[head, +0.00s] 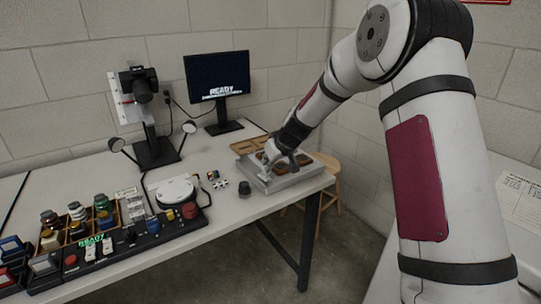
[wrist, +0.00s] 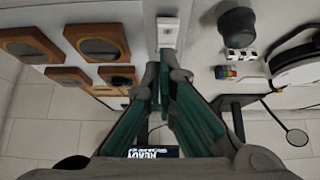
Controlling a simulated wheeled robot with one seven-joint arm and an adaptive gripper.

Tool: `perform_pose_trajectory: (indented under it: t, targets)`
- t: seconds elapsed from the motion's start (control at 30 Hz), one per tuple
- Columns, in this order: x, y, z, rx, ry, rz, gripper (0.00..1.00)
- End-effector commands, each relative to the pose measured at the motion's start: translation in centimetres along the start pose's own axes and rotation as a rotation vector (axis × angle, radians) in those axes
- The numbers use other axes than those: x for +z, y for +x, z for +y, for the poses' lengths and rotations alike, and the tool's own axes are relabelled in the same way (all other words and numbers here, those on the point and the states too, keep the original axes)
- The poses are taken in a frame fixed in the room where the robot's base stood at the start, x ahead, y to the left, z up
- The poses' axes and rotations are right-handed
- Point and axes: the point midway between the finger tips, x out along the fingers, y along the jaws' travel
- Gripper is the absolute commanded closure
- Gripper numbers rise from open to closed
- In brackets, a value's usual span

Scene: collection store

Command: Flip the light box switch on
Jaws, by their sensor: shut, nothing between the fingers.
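The light box (head: 296,182) is a shallow pale metal box near the right end of the table, with wooden-framed pieces on its top. In the wrist view a small white switch plate (wrist: 168,30) with a rocker shows at the edge of the box. Which way the rocker is set is too small to tell. My gripper (head: 270,158) is low over the left part of the box in the head view and hides the switch there. In the wrist view my gripper (wrist: 164,68) is shut and empty, its tips just short of the switch plate. Contact cannot be seen.
A black console (head: 128,243) with buttons lies along the table front. A dark round knob-like piece (head: 225,180), a colour cube (head: 212,175) and a white round device (head: 177,189) stand left of the box. A monitor (head: 218,78) reading READY and a camera stand (head: 155,148) are behind.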

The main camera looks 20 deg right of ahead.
Motion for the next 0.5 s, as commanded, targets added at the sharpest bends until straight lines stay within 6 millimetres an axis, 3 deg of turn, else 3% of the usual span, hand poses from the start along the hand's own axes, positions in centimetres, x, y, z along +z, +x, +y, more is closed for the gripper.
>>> perform_pose_trajectory:
  t: [0.17, 0.5]
  targets:
    - [0.93, 0.96, -0.07, -0.001, 0.000, 0.000, 1.00]
    - [1.09, 1.07, -0.08, -0.001, -0.001, 0.000, 1.00]
